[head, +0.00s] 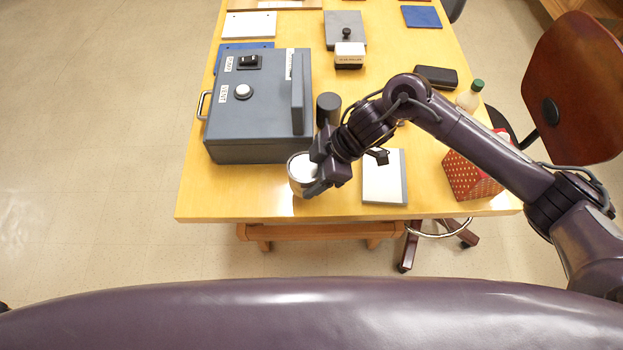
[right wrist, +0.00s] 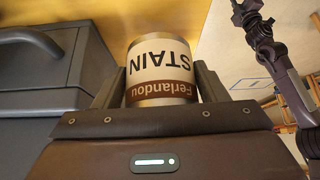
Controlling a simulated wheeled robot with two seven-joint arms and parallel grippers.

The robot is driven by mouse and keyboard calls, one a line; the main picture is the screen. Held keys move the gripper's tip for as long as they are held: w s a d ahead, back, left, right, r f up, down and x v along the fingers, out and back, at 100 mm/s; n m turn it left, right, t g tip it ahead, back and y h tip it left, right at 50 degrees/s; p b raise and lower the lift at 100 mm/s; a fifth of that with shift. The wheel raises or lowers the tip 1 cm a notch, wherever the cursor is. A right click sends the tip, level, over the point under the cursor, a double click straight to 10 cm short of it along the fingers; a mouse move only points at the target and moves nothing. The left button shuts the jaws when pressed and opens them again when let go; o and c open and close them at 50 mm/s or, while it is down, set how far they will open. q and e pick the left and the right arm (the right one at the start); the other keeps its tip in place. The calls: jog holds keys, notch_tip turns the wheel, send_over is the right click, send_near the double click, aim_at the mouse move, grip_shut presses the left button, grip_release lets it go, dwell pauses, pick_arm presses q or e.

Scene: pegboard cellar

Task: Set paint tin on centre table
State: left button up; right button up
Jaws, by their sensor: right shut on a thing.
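The paint tin (head: 297,170) is a small silvery can near the front edge of the yellow wooden table (head: 235,207), just in front of the grey box. In the right wrist view the tin (right wrist: 160,62) has a white and brown label reading "STAIN" and "Ferlandou", upside down in the picture. My right gripper (head: 311,178) is shut on the tin, with one finger on each side of it. The gripper partly hides the tin in the head view, and I cannot tell whether its base touches the table.
A grey box with a knob (head: 257,110) stands close behind the tin. A dark cylinder (head: 328,107), a white and grey book (head: 384,178), a red patterned box (head: 470,178) and a bottle (head: 470,95) are on the table. Bare tabletop lies at the front left.

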notch_tip(320, 180, down, 4)
jog(key=shift+r, duration=0.15)
jog(key=shift+f, duration=0.2)
jog(key=shift+f, duration=0.15)
jog(key=o, duration=1.2)
